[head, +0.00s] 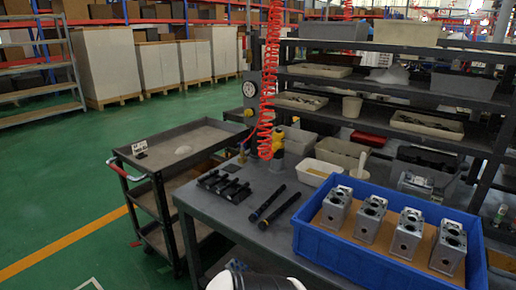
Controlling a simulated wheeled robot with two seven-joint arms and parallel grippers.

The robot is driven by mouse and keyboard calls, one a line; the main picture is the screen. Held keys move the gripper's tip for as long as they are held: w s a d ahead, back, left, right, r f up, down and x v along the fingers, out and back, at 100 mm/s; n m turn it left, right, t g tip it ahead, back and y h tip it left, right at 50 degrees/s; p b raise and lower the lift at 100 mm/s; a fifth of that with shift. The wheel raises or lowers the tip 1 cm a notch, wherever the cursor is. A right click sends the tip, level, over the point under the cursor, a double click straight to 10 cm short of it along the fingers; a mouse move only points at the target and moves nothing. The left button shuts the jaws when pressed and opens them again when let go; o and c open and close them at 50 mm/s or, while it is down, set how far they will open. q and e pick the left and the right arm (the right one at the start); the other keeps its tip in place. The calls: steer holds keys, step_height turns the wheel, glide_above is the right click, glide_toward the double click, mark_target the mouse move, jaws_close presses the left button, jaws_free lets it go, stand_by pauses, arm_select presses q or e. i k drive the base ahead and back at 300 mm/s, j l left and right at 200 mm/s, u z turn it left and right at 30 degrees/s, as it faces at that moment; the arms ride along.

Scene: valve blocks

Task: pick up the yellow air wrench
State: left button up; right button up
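A yellow tool (278,137), which looks like the air wrench, is upright at the back of the grey workbench (235,215). It is small in the head view, and its lower part looks grey. A red coiled hose (268,85) hangs from above and ends just left of it, partly in front of it. I cannot tell whether the hose joins the tool. A white and black part of my own body shows at the bottom edge. Neither gripper shows.
A blue crate (335,258) with several metal valve blocks (408,233) fills the bench's right front. Two black rods (272,204) and a black rack (223,187) lie left of it. White bins (317,171) and dark shelves (453,88) stand behind. A grey cart (180,145) stands left.

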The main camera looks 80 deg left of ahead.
mark_target(278, 147)
steer(key=u, duration=2.55)
